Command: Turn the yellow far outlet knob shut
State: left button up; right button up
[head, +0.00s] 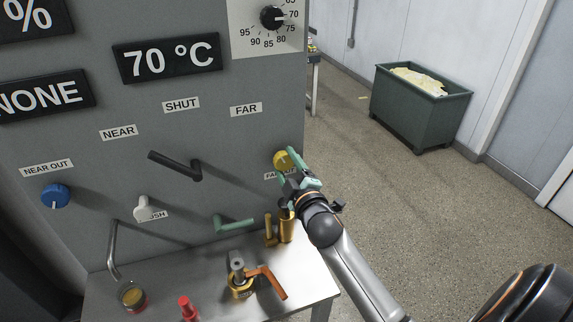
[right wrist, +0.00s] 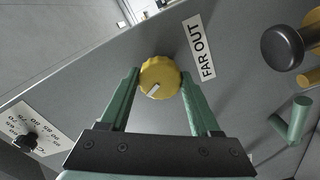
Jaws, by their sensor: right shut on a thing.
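The yellow far outlet knob (head: 281,161) is on the right part of the grey panel, above a partly covered label. In the right wrist view the knob (right wrist: 160,76) sits between my green fingertips, beside the FAR OUT label (right wrist: 200,47). Its white pointer mark points to the lower left in that view. My right gripper (head: 288,168) is shut on the knob, one finger on each side; it also shows in the right wrist view (right wrist: 160,84). My left gripper is not in view.
A blue knob (head: 55,196) labelled NEAR OUT is at the panel's left. A black lever (head: 176,166), a white handle (head: 141,207) and a green handle (head: 233,224) stick out of the panel. Below is a metal shelf (head: 206,262) with brass fittings. A green bin (head: 419,108) stands at the back right.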

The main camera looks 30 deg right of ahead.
jog(key=m, duration=0.5)
dwell(0.8)
jog(key=o, duration=1.4)
jog(key=b+v, duration=0.2)
jog(key=v, duration=1)
jog(key=shift+s+f, duration=0.1)
jog(key=shift+s, duration=0.2)
